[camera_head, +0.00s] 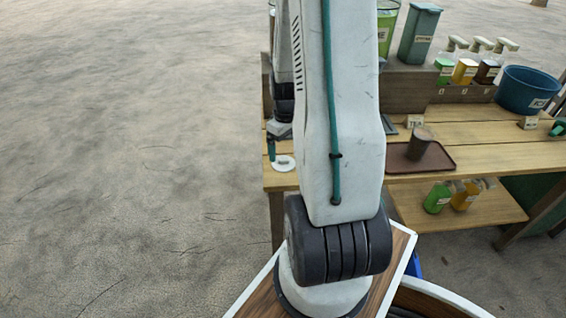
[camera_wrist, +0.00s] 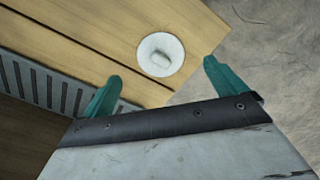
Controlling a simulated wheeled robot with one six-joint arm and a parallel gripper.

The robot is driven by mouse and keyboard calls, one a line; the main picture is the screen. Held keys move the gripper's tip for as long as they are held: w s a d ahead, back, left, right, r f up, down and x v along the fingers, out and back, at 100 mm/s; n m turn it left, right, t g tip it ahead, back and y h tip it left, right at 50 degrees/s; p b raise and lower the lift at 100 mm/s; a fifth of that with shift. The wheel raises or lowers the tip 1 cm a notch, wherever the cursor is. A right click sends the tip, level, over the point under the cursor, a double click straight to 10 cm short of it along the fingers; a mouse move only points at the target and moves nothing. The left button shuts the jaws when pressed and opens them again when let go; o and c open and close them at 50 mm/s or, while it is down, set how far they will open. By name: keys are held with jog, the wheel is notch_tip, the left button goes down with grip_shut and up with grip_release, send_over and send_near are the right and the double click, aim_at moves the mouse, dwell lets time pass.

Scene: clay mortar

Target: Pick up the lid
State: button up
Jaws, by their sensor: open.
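The lid is a small white disc with a raised knob. It lies flat on the wooden table near its edge, seen in the wrist view (camera_wrist: 171,45) and at the table's left end in the head view (camera_head: 284,163). My gripper (camera_wrist: 158,90) has green fingers spread apart with nothing between them. In the wrist view the lid shows beyond the fingertips, between them and a little nearer the right one. In the head view my gripper (camera_head: 272,150) hangs close to the lid, partly hidden behind my arm.
The wooden table (camera_head: 480,135) holds a brown tray (camera_head: 437,162) with a dark cup (camera_head: 419,145), a blue tub (camera_head: 527,90), several pump bottles and a green bin (camera_head: 418,35). A grey slotted strip (camera_wrist: 60,92) lies left of the lid. Open ground lies beyond the table edge.

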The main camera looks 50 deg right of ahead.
aim_at(285, 159)
notch_tip(285, 159, down, 6)
jog(key=shift+r, duration=0.1)
jog(key=c, duration=1.1)
